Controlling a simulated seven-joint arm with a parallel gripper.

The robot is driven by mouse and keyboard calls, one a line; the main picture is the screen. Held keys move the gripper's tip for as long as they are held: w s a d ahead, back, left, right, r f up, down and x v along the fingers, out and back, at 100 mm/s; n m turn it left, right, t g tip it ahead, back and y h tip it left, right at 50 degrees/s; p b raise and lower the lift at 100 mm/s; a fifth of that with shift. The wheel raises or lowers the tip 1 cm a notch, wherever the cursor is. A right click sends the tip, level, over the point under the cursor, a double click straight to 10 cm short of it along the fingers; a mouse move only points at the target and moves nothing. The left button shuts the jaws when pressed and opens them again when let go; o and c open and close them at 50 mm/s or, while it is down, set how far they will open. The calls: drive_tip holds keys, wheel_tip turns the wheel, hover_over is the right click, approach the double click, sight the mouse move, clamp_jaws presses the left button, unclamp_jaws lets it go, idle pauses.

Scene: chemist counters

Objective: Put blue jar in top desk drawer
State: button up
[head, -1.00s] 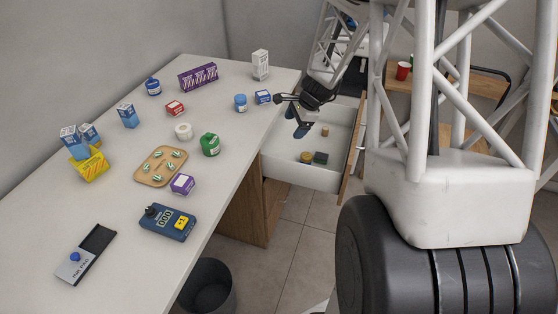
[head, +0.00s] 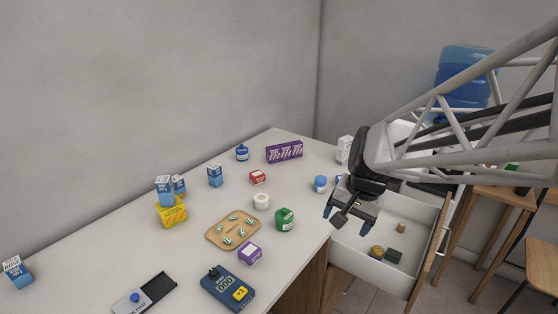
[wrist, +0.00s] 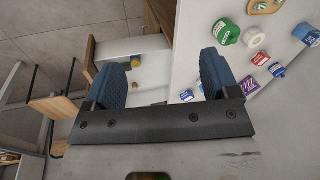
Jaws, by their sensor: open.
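A light blue jar with a white lid (head: 320,184) stands upright on the desk near its right end. A darker blue bottle-like container (head: 242,153) stands farther back, by the wall; it also shows in the wrist view (wrist: 278,70). My gripper (head: 349,222) is open and empty, pointing down in front of and right of the light blue jar, apart from it. In the picture it overlaps the desk edge and the drawer. The top desk drawer (head: 372,268) is pulled open; its interior also shows in the wrist view (wrist: 152,72). My arm hides part of the drawer.
The drawer holds a yellow-brown jar (head: 377,252), a dark green box (head: 393,256) and a small tan item (head: 401,228). Near the light blue jar are a red box (head: 258,177), a white roll (head: 262,201) and a green jar (head: 284,219). A white box (head: 344,149) stands behind.

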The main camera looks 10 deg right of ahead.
drive_tip(key=s+a+r+n+h, duration=0.1)
drive_tip(key=s+a+n, duration=0.1)
drive_tip(key=s, duration=0.5)
drive_tip(key=s+a+r+n, duration=0.2)
drive_tip(key=s+n, duration=0.2)
drive_tip(key=s, duration=0.3)
drive_tip(key=shift+r+n+t+h, duration=0.2)
drive_tip(key=shift+n+t+h, duration=0.1)
drive_tip(key=shift+h, duration=0.1)
